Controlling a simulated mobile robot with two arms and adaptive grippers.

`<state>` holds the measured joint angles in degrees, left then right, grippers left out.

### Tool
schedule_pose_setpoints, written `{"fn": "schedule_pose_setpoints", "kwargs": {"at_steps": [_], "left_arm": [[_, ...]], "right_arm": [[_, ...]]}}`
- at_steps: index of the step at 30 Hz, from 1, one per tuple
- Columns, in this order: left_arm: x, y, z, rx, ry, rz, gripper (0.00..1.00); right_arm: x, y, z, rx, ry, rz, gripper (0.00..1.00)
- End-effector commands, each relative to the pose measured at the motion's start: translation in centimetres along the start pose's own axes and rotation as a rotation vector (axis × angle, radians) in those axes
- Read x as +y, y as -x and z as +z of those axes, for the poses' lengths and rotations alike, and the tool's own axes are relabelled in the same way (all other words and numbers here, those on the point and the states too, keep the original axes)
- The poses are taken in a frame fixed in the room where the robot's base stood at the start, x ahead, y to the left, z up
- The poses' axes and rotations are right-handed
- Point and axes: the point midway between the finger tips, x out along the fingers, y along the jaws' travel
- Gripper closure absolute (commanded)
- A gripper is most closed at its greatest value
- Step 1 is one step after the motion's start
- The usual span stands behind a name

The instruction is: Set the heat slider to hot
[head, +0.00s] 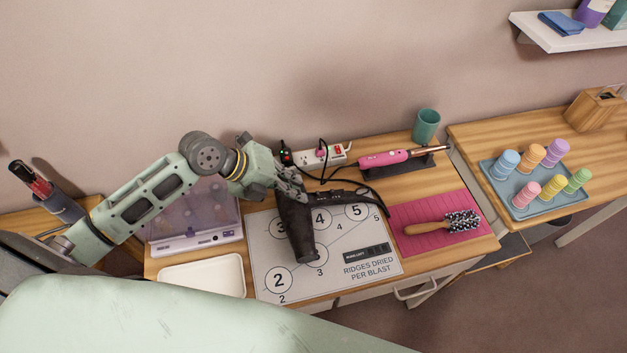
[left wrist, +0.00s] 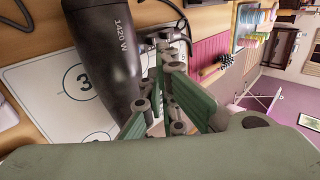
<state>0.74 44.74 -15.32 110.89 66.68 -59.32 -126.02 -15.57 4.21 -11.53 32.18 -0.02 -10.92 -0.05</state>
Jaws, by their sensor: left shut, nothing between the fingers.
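A black hair dryer (head: 297,228) lies on the white numbered mat (head: 377,258) on the wooden table. It also shows large in the left wrist view (left wrist: 103,55), with "1420 W" printed on its barrel. I cannot make out the heat slider in either view. My left gripper (head: 290,188) is at the dryer's upper end in the head view, with its fingers shut and nothing between them. In the left wrist view its green fingers (left wrist: 168,105) are right beside the dryer; I cannot tell whether they touch it. My right gripper is not in view.
A pink curling iron (head: 385,158) rests on a dark stand behind the dryer, near a power strip (head: 322,155). A brush (head: 443,223) lies on a pink mat (head: 412,212). A white tray (head: 205,276) and a clear-lidded case (head: 195,216) are at left. A teal cup (head: 426,125) stands behind.

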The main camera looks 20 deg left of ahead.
Motion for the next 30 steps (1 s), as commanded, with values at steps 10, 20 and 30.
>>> {"fn": "schedule_pose_setpoints", "kwargs": {"at_steps": [10, 20, 30], "left_arm": [[-0.3, -4.1, -0.1, 0.002, 0.004, -0.005, 1.0], [-0.2, -8.9, 0.0, 0.0, 0.002, -0.002, 1.0], [0.0, -9.9, 0.0, 0.0, -0.001, -0.001, 1.0]], "right_arm": [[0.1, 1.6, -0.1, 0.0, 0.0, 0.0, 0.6], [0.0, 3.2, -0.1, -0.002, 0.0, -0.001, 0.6], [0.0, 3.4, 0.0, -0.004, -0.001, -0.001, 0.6]]}}
